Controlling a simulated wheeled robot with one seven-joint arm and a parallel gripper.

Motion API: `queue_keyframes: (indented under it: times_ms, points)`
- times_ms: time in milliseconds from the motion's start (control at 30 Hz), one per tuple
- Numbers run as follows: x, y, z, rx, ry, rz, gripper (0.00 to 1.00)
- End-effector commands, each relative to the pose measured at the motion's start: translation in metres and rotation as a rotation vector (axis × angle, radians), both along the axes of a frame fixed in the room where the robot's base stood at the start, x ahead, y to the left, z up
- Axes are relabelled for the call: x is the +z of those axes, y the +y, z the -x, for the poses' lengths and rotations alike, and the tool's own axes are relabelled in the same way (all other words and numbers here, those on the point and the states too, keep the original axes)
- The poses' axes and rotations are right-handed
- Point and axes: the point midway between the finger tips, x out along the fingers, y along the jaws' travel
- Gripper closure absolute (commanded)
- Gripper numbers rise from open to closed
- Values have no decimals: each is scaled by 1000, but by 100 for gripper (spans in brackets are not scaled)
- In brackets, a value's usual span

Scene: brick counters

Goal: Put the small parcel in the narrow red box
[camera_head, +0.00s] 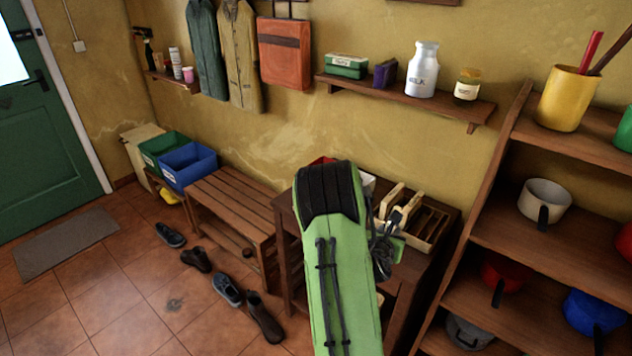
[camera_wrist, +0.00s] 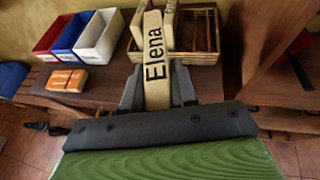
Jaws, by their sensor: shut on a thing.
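The narrow red box (camera_wrist: 58,33) stands at the left of a row of three open boxes in the wrist view. Only a bit of its red rim (camera_head: 322,160) shows behind my arm in the head view. A small orange packet with a pale label (camera_wrist: 67,79), which looks like the small parcel, lies on the dark table in front of the boxes. My gripper (camera_wrist: 157,88) is to the right of the packet and apart from it.
A blue box (camera_wrist: 71,33) and a white box (camera_wrist: 97,36) stand right of the red one. A wooden shelf unit (camera_head: 500,215) stands close on the right; a slatted bench (camera_head: 232,205) is left of the table.

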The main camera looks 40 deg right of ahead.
Motion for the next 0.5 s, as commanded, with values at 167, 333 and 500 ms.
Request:
queue_keyframes:
  times_ms: [167, 333, 500]
  points:
    - [-17, 44, -24, 150, 5, -2, 100]
    - [-38, 102, -56, 352, 14, -1, 100]
    - [-55, 154, -86, 534, 14, 4, 100]
